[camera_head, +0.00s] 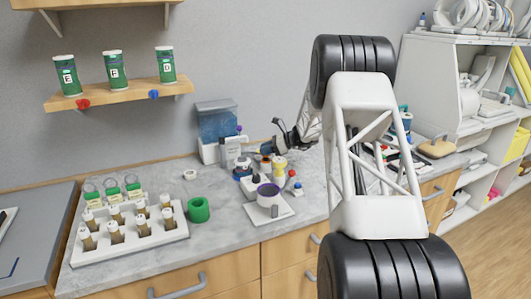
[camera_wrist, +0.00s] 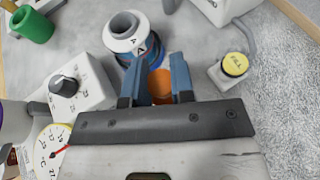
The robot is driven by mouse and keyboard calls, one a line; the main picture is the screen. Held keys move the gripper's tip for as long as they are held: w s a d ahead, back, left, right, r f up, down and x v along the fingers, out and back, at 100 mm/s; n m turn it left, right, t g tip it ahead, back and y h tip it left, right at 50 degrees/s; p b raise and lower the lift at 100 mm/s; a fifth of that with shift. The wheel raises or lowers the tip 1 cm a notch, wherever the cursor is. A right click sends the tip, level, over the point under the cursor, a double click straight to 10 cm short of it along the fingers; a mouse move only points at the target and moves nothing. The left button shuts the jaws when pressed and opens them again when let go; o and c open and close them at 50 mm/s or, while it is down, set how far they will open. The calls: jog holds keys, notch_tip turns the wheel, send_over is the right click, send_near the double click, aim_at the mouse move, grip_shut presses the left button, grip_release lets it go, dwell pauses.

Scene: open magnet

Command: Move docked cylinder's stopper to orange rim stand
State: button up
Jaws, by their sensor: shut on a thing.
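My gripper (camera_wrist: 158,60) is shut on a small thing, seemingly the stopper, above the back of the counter. An orange round part (camera_wrist: 161,84) shows between its two blue fingers, and a blue rounded part (camera_wrist: 156,57) shows by the fingertips. I cannot tell which of these belongs to the held thing and which lies behind it. A white and grey round fitting (camera_wrist: 124,34) with a dark triangle mark stands just left of the fingertips. In the head view my gripper (camera_head: 276,144) is small and dark. The docked cylinder and the orange rim stand cannot be told apart clearly.
A white dial box (camera_wrist: 74,84), a round gauge (camera_wrist: 52,150) and a yellow button (camera_wrist: 234,65) surround the gripper. A shelf (camera_head: 120,95) hangs above.

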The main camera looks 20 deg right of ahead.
jog(key=shift+f, duration=0.6)
jog(key=shift+f, duration=0.45)
jog(key=o, duration=0.9)
jog(key=shift+r, duration=0.15)
jog(key=shift+s+d+r, duration=0.1)
jog(key=shift+r, duration=0.25)
jog(key=v, duration=1.1)
jog(key=shift+s+d+r, duration=0.15)
jog(key=shift+d+r, duration=0.1)
jog(key=shift+d, duration=0.05)
